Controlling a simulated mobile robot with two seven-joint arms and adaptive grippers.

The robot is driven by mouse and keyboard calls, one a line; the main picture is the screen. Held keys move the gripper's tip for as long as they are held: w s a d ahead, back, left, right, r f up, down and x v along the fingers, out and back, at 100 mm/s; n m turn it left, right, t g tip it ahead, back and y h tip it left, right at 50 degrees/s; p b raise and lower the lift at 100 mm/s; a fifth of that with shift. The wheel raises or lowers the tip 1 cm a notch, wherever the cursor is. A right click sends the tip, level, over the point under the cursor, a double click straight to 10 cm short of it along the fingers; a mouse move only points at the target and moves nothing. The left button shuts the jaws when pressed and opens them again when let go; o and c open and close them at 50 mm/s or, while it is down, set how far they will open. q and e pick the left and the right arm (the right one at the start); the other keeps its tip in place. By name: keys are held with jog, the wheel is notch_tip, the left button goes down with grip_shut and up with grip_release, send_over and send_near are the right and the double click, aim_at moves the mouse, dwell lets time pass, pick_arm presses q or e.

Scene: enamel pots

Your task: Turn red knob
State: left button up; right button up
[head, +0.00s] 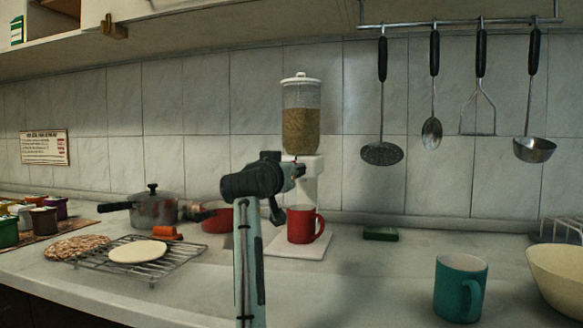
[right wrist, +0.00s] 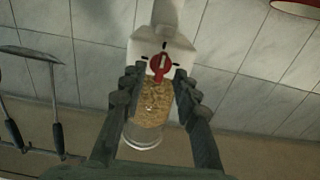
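The red knob (right wrist: 160,65) is on the white base of the cereal dispenser (right wrist: 157,98), which appears upside down in the right wrist view. In the head view the dispenser (head: 301,118) stands by the back wall, and my arm hides the knob. My right gripper (head: 284,188) is in front of the dispenser's white base. In the right wrist view my right gripper (right wrist: 157,86) is open, its fingers apart on either side of the knob and dispenser, with nothing gripped. Contact with the knob cannot be made out. My left gripper is not in view.
A red mug (head: 301,225) stands on a white board (head: 300,248) below the dispenser. A teal mug (head: 460,288) and cream bowl (head: 560,282) are at right. Utensils hang above.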

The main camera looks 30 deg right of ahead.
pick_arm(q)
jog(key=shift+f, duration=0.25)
pick_arm(e)
jog(key=shift+x, duration=1)
jog(key=shift+c, duration=0.6)
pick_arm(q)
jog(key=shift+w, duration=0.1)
pick_arm(e)
grip_shut()
jog(key=shift+m, duration=0.4)
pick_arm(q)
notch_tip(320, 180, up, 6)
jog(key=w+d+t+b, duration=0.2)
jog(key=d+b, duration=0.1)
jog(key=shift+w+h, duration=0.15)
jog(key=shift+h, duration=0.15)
pick_arm(e)
jog(key=shift+s+d+f+m, duration=0.1)
jog(key=shift+m, duration=4.2)
jog(key=shift+s+d+f+m, duration=0.1)
jog(key=shift+m, duration=4.2)
